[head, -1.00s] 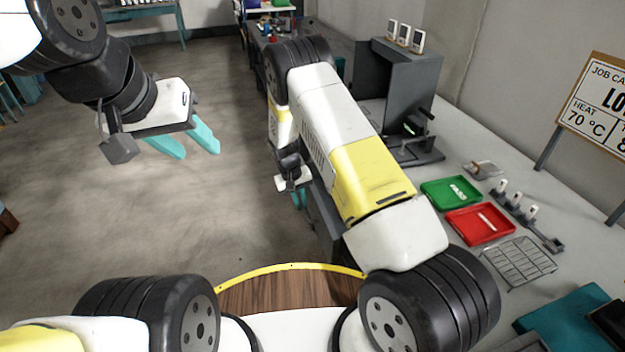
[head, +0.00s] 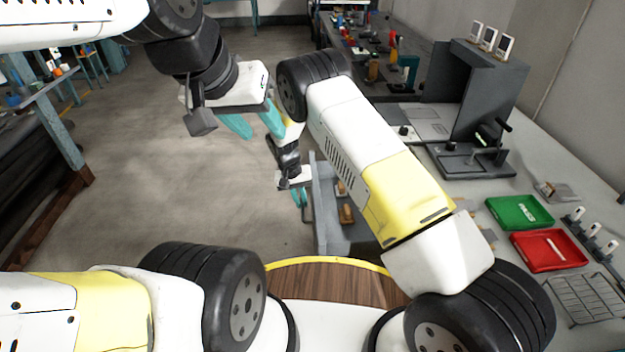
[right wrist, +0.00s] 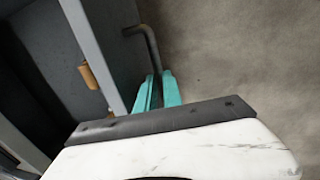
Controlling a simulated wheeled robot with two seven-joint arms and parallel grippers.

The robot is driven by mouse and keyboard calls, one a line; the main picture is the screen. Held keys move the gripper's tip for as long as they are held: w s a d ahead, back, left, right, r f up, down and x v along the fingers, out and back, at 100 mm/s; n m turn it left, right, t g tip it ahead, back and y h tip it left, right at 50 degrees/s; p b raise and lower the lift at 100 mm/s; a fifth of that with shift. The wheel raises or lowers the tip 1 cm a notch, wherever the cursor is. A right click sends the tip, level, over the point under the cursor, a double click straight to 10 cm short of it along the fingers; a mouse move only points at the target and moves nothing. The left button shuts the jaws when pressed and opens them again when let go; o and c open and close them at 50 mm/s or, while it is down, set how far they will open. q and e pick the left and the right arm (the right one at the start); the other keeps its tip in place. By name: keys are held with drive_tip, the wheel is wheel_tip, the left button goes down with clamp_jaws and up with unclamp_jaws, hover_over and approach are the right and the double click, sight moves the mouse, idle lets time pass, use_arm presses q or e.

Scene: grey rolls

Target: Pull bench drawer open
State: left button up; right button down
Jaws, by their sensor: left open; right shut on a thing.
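The bench drawer (head: 326,215) is grey and stands out from the bench, with its inside partly visible behind my right arm in the head view. Its front panel (right wrist: 100,45) fills the left of the right wrist view. A dark bent bar handle (right wrist: 150,45) sticks out from that panel. My right gripper (head: 299,198) is at the handle, and its teal fingers (right wrist: 158,90) are shut on the handle's near end. My left gripper (head: 265,134) is open and empty in the air above the floor. My right arm hides part of the drawer and the bench front.
Tan-brown pieces (head: 347,213) lie in the drawer; one shows in the right wrist view (right wrist: 88,75). The bench top holds a green tray (head: 520,212), a red tray (head: 549,250), a wire rack (head: 585,299) and a dark grey box-like station (head: 487,95). Open floor (head: 190,190) lies left of the drawer.

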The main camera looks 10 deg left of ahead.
drive_tip(key=shift+a, duration=0.15)
drive_tip(key=c, duration=1.8)
unclamp_jaws()
drive_tip(key=shift+o, duration=0.2)
wheel_tip(320, 180, up, 8)
drive_tip(key=a, duration=0.1)
drive_tip(key=shift+s+a+f, duration=0.15)
drive_tip(key=shift+s+a, duration=0.05)
